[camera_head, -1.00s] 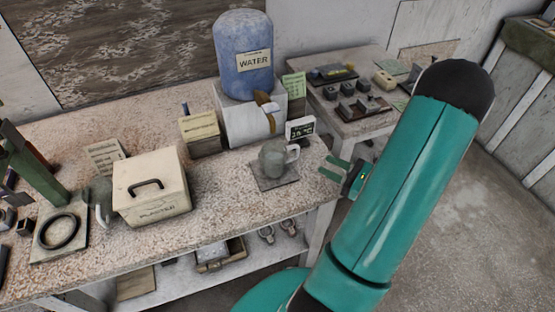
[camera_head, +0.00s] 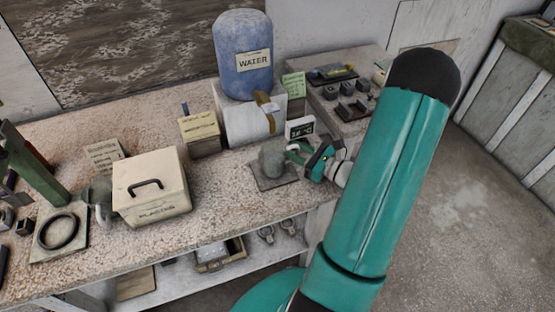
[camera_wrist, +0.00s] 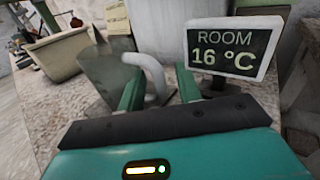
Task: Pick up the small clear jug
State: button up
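The small clear jug (camera_head: 271,159) stands upright on a grey square mat (camera_head: 262,183) near the bench's right end. In the wrist view the jug (camera_wrist: 104,74) is see-through grey, with a pale curved handle (camera_wrist: 153,66) on its right. My gripper (camera_head: 294,152) is at the jug's handle side, reaching in from the right. In the wrist view my gripper (camera_wrist: 158,88) is open, with one green finger on each side of the handle. I cannot tell whether either finger touches it. The handle is largely hidden by my gripper in the head view.
A room-temperature display (camera_wrist: 233,45) stands close to my right finger; it also shows in the head view (camera_head: 300,128). A blue water tank (camera_head: 243,60) on a white block is behind the jug. A plaster box (camera_head: 150,185) and another clear vessel (camera_head: 102,192) are left.

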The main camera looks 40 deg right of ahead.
grip_shut()
jog(key=shift+r, duration=0.1)
